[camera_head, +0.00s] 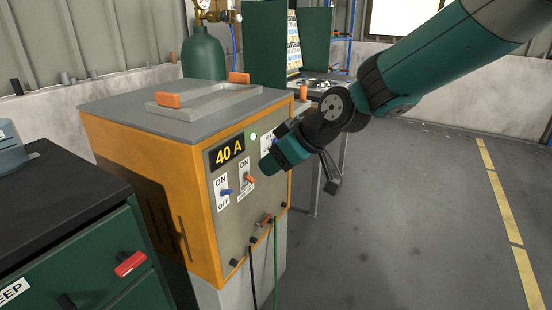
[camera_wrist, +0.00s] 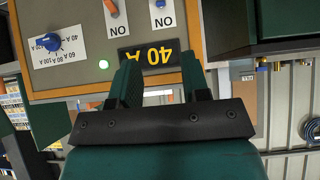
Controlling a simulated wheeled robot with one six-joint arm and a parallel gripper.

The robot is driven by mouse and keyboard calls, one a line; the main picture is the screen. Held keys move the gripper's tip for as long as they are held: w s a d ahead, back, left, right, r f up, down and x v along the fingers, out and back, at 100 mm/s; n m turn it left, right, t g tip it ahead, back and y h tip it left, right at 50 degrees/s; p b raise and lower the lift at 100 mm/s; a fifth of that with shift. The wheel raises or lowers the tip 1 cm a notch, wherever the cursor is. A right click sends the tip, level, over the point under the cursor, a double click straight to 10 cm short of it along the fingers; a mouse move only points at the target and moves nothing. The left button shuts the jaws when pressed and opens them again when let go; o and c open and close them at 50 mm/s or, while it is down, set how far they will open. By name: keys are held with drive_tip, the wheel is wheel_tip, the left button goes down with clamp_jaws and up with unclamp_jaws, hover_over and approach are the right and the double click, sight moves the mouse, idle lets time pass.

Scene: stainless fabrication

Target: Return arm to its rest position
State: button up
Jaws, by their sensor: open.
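My gripper (camera_head: 273,160) is in front of the right part of the welding machine's front panel (camera_head: 227,238). In the wrist view the jaws (camera_wrist: 158,62) are apart with nothing between them. The panel shows upside down there, with the yellow "40 A" display (camera_wrist: 150,54) near the fingertips. My teal arm reaches in from the upper right. I cannot tell the exact gap between fingers and panel.
The panel has a blue switch (camera_head: 227,192), an orange switch (camera_head: 250,180) and a lit green lamp (camera_head: 253,136). A dark-topped green cabinet (camera_head: 60,215) stands at left. A green gas cylinder (camera_head: 203,55) is behind. The floor (camera_head: 400,220) at right is open.

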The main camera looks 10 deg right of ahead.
drive_tip(key=shift+s, duration=0.1)
drive_tip(key=s+d+r+m+g+h, duration=0.1)
drive_tip(key=s+d+m+g, duration=0.2)
drive_tip(key=s, duration=1.1)
drive_tip(key=s+d+r+g+h, duration=0.1)
drive_tip(key=s+d+g+h, duration=0.2)
drive_tip(key=s, duration=1.1)
wheel_tip(320, 180, up, 16)
drive_tip(key=d+y+p, duration=0.1)
drive_tip(key=p, duration=1.5)
drive_tip(key=shift+d, duration=0.25)
